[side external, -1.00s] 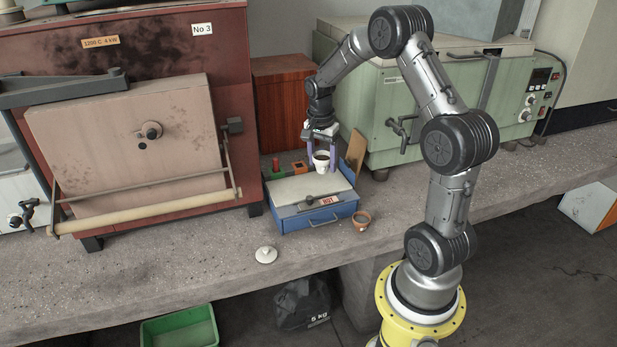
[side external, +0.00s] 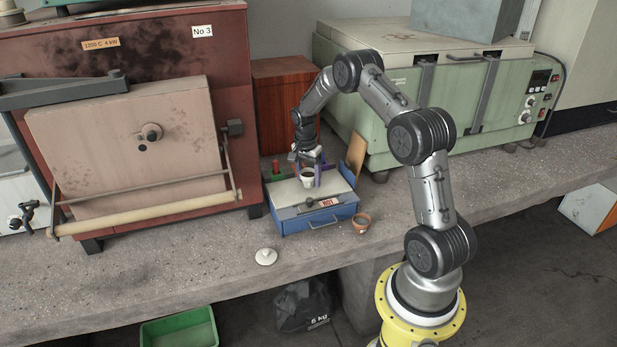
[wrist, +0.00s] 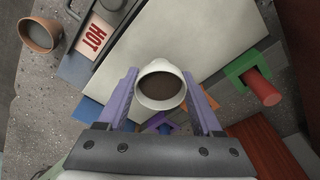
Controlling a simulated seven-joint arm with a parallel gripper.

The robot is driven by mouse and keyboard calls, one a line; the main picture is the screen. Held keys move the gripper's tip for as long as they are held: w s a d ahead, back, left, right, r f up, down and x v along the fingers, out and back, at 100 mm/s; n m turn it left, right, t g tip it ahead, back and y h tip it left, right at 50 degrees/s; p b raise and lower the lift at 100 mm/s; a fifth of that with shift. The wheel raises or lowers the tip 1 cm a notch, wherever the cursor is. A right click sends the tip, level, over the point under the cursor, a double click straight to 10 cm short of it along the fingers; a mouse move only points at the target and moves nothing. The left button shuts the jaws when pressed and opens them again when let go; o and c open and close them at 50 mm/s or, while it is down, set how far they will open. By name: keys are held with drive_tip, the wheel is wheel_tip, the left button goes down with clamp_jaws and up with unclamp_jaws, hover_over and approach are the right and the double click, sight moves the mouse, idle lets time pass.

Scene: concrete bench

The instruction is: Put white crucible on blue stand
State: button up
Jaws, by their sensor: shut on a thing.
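The white crucible (side external: 307,181) is upright between the purple fingers of my gripper (side external: 308,177), which is shut on it. In the wrist view the crucible (wrist: 143,97) shows a brownish inside, with a finger of my gripper (wrist: 162,99) on each side. It is over the pale top of the blue box with the HOT label; I cannot tell whether it touches that top. In the side view the arm hides the blue stand.
The blue HOT box (side external: 290,223) stands on the bench. A green stand (wrist: 235,72) holds a red cylinder (wrist: 262,90). A terracotta pot (side external: 362,221) and a white lid (side external: 266,256) lie in front. Furnaces flank the box on the left and right.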

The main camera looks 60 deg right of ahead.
sight(306, 178)
drive_tip(key=shift+f, duration=0.15)
drive_tip(key=o, duration=1.4)
drive_tip(key=shift+c, duration=0.2)
wheel_tip(306, 178, up, 12)
drive_tip(key=a, duration=0.1)
drive_tip(key=s+a+r+n+t, duration=0.1)
drive_tip(key=a+r+n, duration=0.4)
drive_tip(key=a+r, duration=0.55)
drive_tip(key=s+a+r+n+t, duration=0.25)
drive_tip(key=s+a+n, duration=0.25)
drive_tip(key=s+a, duration=0.25)
drive_tip(key=s+a+r+n+t, duration=0.1)
drive_tip(key=s+a+r+n, duration=0.3)
drive_tip(key=s+a, duration=0.4)
drive_tip(key=s+a+f+n+t+y, duration=0.1)
drive_tip(key=s+a+f+n, duration=0.1)
drive_tip(key=s+a+n, duration=0.3)
drive_tip(key=shift+s+a, duration=0.25)
drive_tip(key=shift+s, duration=0.7)
